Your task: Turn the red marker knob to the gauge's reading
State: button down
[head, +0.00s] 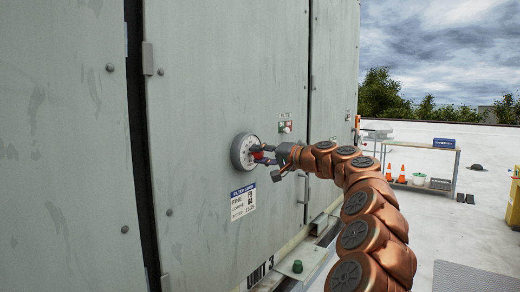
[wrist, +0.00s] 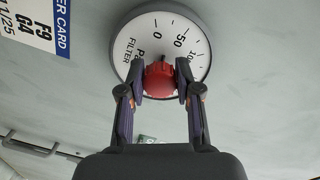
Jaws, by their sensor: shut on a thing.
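The round white gauge (head: 238,152) with a dark rim is on the grey-green cabinet panel. In the wrist view its face (wrist: 190,30) shows rotated, with marks 0, 50 and 100 and the words "Pa FILTER". The red marker knob (wrist: 160,82) sits at the dial's centre and shows small in the head view (head: 257,153). My gripper (wrist: 161,78) is shut on the knob, one finger on each side. I cannot make out the gauge needle clearly; the knob and fingers cover part of the dial.
A filter card (head: 243,201) is on the panel below the gauge. A small switch plate (head: 285,127) is to the upper right. A door handle (head: 305,188) is right of my gripper. A side table (head: 430,146) and orange cones (head: 402,174) stand far off on the roof.

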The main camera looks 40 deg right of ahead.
jog(key=shift+r+m, duration=0.1)
jog(key=shift+m, duration=0.2)
jog(key=c, duration=0.8)
grip_release()
jog(key=v, duration=1.2)
jog(key=shift+d, duration=0.1)
